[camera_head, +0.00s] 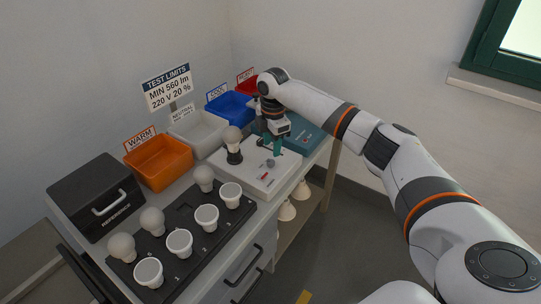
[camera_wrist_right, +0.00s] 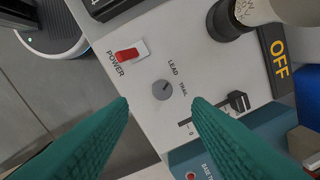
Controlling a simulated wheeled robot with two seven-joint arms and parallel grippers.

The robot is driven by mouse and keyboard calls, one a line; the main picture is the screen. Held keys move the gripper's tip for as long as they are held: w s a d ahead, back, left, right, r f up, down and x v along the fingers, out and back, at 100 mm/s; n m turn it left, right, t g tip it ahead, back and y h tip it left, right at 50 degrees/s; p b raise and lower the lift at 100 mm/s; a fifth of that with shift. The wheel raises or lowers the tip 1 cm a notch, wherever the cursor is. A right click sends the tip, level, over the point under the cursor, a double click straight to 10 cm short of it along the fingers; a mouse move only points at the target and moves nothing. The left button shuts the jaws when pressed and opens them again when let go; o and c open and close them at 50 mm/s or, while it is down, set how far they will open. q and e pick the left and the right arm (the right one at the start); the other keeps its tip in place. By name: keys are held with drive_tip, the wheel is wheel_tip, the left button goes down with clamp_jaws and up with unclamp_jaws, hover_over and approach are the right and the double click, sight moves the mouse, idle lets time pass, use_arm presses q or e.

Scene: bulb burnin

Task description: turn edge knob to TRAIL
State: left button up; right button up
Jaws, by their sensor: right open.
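The edge knob (camera_wrist_right: 162,90) is a small round grey dial on a white panel (camera_wrist_right: 140,80), with LEAD and TRAIL printed beside it. In the right wrist view a small pointer mark shows on it, but I cannot tell exactly which label it points to. My right gripper (camera_wrist_right: 160,102) is open, and its two teal fingers frame the knob, one on each side in the picture. I cannot tell whether they touch it. In the head view my right gripper (camera_head: 272,146) hangs over the white test unit (camera_head: 262,182). My left gripper is not in view.
A red POWER switch (camera_wrist_right: 127,54) and a slider (camera_wrist_right: 237,101) flank the knob. A bulb (camera_head: 232,138) stands in the unit's black socket. A teal box (camera_head: 311,136) is close behind. A black rack (camera_head: 185,219) with several bulbs lies in front.

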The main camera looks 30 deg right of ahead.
sight(271, 162)
drive_tip(key=f, duration=0.5)
drive_tip(key=shift+w, duration=0.25)
drive_tip(key=shift+f, duration=0.65)
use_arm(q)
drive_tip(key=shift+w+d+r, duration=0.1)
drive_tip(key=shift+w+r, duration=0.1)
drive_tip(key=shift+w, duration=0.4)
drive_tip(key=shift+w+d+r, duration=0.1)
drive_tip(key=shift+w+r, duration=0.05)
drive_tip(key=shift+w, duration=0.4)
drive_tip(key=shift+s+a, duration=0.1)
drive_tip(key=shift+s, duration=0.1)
use_arm(e)
drive_tip(key=shift+c, duration=0.4)
use_arm(q)
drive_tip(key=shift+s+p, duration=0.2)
drive_tip(key=shift+p, duration=0.1)
use_arm(e)
clamp_jaws()
